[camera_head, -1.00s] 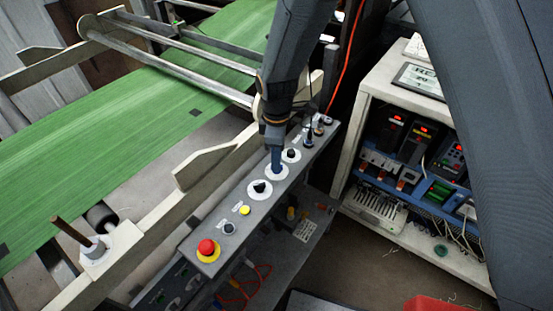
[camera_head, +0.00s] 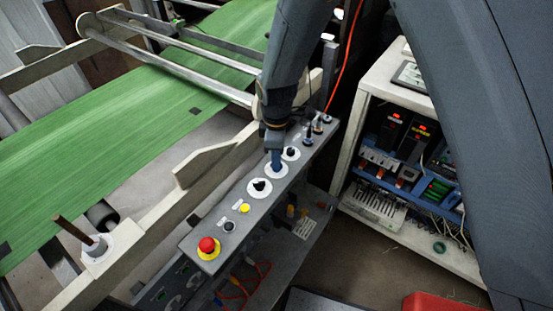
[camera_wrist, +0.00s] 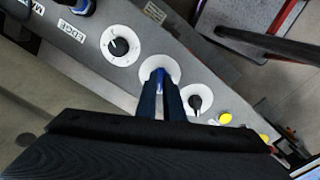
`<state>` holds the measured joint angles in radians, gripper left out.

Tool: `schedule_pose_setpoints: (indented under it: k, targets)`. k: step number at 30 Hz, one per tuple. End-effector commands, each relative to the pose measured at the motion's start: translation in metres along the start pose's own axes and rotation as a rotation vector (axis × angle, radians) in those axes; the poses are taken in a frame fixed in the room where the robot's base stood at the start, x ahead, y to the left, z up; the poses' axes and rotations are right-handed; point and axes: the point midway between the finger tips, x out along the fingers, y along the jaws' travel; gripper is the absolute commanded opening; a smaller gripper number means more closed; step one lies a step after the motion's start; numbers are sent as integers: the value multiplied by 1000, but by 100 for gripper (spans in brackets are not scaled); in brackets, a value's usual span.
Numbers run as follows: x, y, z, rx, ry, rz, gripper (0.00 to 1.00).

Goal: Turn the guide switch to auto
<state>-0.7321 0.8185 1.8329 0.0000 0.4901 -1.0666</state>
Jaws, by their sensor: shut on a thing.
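A grey control panel (camera_head: 222,222) runs diagonally across the middle of the head view. My gripper (camera_head: 276,160) points down onto a rotary switch with a white round plate (camera_head: 277,171). In the wrist view my gripper (camera_wrist: 160,88) is shut on the switch's blue knob (camera_wrist: 159,73), above its white plate (camera_wrist: 146,70). The fingers hide most of the knob, and I cannot read its label or tell its position. A black-knobbed dial (camera_wrist: 118,46) labelled EDGE is on one side, and another black-knobbed dial (camera_wrist: 196,102) is on the other.
A red emergency stop (camera_head: 207,245), a yellow button (camera_head: 244,208) and a black button (camera_head: 228,226) sit at the panel's near end. A green sheet (camera_head: 120,140) and a pale rail (camera_head: 150,235) lie to the left. An open cabinet (camera_head: 445,255) stands at the right.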

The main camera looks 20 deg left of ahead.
Motion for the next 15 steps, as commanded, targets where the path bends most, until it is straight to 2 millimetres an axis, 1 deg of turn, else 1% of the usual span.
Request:
schedule_pose_setpoints:
  k: [8, 15]
  targets:
    - [0, 0, 0, 118, 0, 0, 0]
    - [0, 0, 0, 321, 0, 0, 0]
